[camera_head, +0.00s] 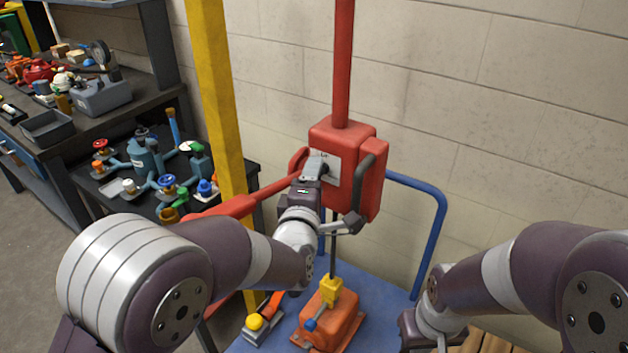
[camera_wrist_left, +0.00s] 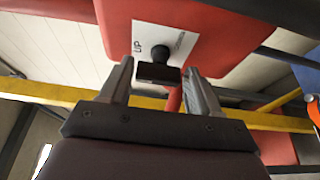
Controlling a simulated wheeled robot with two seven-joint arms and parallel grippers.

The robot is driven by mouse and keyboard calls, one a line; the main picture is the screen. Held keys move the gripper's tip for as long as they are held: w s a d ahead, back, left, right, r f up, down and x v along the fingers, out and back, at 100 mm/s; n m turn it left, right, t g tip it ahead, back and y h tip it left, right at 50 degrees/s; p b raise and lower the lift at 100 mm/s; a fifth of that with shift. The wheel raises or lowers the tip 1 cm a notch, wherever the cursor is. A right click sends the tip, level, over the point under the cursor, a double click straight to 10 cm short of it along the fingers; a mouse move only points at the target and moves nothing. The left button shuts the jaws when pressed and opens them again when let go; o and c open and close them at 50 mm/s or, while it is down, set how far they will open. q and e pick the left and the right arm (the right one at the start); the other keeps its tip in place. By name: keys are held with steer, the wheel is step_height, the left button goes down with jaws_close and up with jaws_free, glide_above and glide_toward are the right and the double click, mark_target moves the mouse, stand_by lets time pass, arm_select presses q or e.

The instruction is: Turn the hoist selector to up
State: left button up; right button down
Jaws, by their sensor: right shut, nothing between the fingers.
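The hoist selector is a black knob (camera_wrist_left: 158,68) on a white plate (camera_wrist_left: 150,35) fixed to a red box (camera_head: 345,140). In the left wrist view "UP" is printed on the plate left of the knob; the lettering on the right is too blurred to read. My left gripper (camera_head: 314,166) is at the plate, and its fingers (camera_wrist_left: 160,85) are open on either side of the knob with gaps showing. In the head view the gripper partly hides the knob. My right gripper (camera_head: 440,342) is shut and empty, low at the bottom edge, partly cut off.
A yellow post (camera_head: 216,90) stands left of the box, and a blue rail (camera_head: 438,215) to its right. Below is an orange machine (camera_head: 330,322) on a blue surface. A bench with valves (camera_head: 145,160) is at the left. The wall at the right is bare.

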arm_select(q)
steer(key=s+a+b, duration=0.1)
steer(key=s+a, duration=0.1)
steer(key=s, duration=1)
steer(key=shift+s+a+b, duration=0.25)
steer(key=shift+b, duration=0.05)
steer(key=shift+r, duration=0.1)
steer(key=s+d+f+m+g+p, duration=0.1)
steer(key=s+f+m+g, duration=0.5)
steer(key=f+m+g, duration=0.5)
steer(key=s+a+f+m+g+y+p, duration=0.1)
steer(key=s+a+m+g, duration=0.1)
steer(key=a, duration=0.6)
steer(key=s+a+f+m+g+y+p, duration=0.1)
steer(key=s+a+m+g+y+p, duration=0.1)
steer(key=a, duration=0.7)
steer(key=shift+s+a+f+m+g, duration=0.2)
steer(key=shift+s+f+m+g, duration=0.25)
steer(key=shift+s, duration=0.65)
